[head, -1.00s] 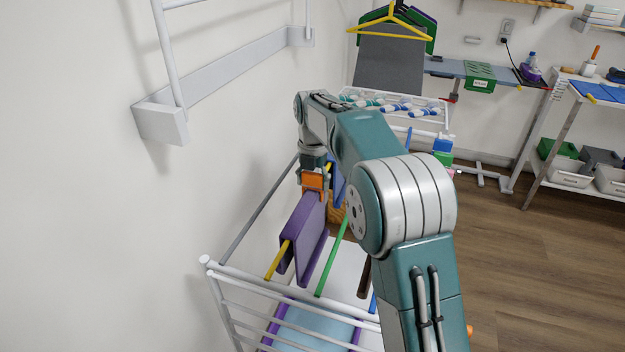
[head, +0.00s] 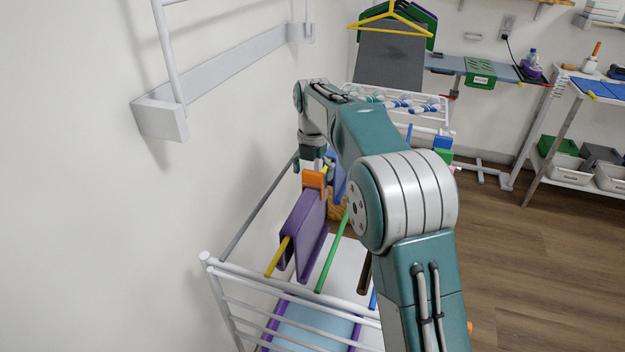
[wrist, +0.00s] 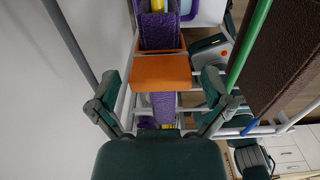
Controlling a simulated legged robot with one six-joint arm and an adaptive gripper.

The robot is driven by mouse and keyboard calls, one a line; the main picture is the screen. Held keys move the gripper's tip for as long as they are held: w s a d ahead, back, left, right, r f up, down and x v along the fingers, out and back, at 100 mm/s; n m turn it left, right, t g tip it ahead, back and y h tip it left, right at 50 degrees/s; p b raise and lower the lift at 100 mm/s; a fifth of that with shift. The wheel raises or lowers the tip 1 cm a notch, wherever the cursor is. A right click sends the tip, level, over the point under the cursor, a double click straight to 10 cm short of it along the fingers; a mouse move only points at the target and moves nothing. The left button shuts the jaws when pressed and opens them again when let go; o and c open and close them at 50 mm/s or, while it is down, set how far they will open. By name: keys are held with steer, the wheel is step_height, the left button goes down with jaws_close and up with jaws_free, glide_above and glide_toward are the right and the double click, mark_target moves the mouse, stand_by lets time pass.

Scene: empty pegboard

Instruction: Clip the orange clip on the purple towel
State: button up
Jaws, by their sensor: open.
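The purple towel (head: 306,232) hangs folded over the yellow rod of the white drying rack. It also shows in the wrist view (wrist: 159,31), above and below the clip. The orange clip (head: 313,180) sits upright on the top edge of the towel. In the wrist view the clip (wrist: 161,72) spans across the towel's top. My gripper (head: 314,160) is just above the clip. In the wrist view my gripper (wrist: 158,100) has its fingers spread wide on either side, apart from the clip. The clip's jaws on the towel's sides are mostly hidden.
The green rod (head: 333,253) and a brown towel (wrist: 288,55) lie right of the purple towel. The white drying rack (head: 290,291) stands close to the wall on the left. A second rack with striped items (head: 400,105) stands behind. Open floor lies at right.

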mark_target(312, 171)
step_height(312, 171, up, 9)
steer(key=shift+w+r, duration=0.1)
steer(key=shift+r, duration=0.2)
steer(key=shift+s+d+r+m, duration=0.15)
steer(key=shift+s+r+m, duration=0.1)
steer(key=shift+m, duration=0.05)
steer(key=s+d+r+m+t, duration=0.1)
steer(key=s+d+r+m, duration=0.25)
steer(key=s+m, duration=0.45)
steer(key=s+d+r+m+t, duration=0.2)
steer(key=s+d+m, duration=0.2)
steer(key=s+m, duration=0.4)
steer(key=s+d+f+m+t, duration=0.1)
steer(key=s+f+m, duration=0.4)
steer(key=s, duration=0.5)
steer(key=s+d+f+m+t, duration=0.1)
steer(key=s+d+f+m, duration=0.2)
steer(key=s+m, duration=0.6)
step_height(312, 171, down, 2)
steer(key=shift+s+d+f+m+t, duration=0.2)
steer(key=shift+s+m+t, duration=0.15)
steer(key=shift+m, duration=0.15)
